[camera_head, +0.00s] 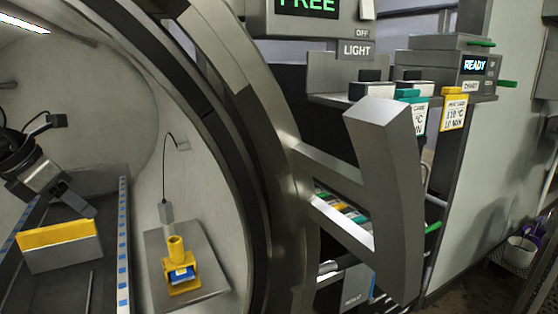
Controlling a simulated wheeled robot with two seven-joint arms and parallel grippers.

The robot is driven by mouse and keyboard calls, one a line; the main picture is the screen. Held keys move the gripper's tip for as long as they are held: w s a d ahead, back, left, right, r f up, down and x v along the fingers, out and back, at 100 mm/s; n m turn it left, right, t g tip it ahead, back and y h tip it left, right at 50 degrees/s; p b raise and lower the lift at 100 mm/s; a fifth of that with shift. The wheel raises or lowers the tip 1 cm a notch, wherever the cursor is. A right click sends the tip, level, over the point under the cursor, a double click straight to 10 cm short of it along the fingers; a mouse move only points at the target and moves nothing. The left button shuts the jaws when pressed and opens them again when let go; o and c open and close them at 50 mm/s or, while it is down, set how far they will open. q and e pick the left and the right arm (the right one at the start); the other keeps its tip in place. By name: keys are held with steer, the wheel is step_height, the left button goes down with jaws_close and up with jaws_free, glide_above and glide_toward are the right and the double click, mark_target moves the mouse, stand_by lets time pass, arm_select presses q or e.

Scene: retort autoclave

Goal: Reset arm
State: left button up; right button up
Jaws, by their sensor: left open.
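My left gripper (62,207) is at the left edge of the head view, inside the round chamber of the autoclave (265,130). It is open, and its visible finger points down to the right, just above a grey block with a yellow top band (58,236). No object shows between its fingers, though part of the gripper is cut off or dark. I cannot tell whether the finger touches the block. My right gripper is not in view.
A yellow holder with a blue part (183,273) stands on a grey plate (211,268), with a cabled probe (166,212) behind it. A blue-marked rail (123,250) runs beside the block. A large grey handle (388,190) juts out at the chamber rim.

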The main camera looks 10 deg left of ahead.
arm_select(q)
steer(key=d+f+n+t+h+p, duration=0.1)
steer(key=d+f+n+t+h, duration=0.15)
steer(key=d+h, duration=0.45)
steer(key=d+f+n+t+h, duration=0.2)
steer(key=d+f+n, duration=0.2)
steer(key=d, duration=0.7)
steer(key=d+f+n+t+h+p, duration=0.1)
steer(key=d+f+n+t+h, duration=0.25)
steer(key=d, duration=0.65)
steer(key=s+d+f+n+g+y, duration=0.1)
steer(key=s+f+n+y, duration=0.4)
steer(key=f+n, duration=0.5)
steer(key=s+d+f+n+g+y+p, duration=0.1)
steer(key=s+f+n+y, duration=0.5)
steer(key=n, duration=1.2)
steer(key=s+d+f+g, duration=0.1)
steer(key=s+f, duration=0.2)
steer(key=f, duration=0.1)
steer(key=shift+d+f, duration=0.15)
steer(key=shift+d, duration=0.25)
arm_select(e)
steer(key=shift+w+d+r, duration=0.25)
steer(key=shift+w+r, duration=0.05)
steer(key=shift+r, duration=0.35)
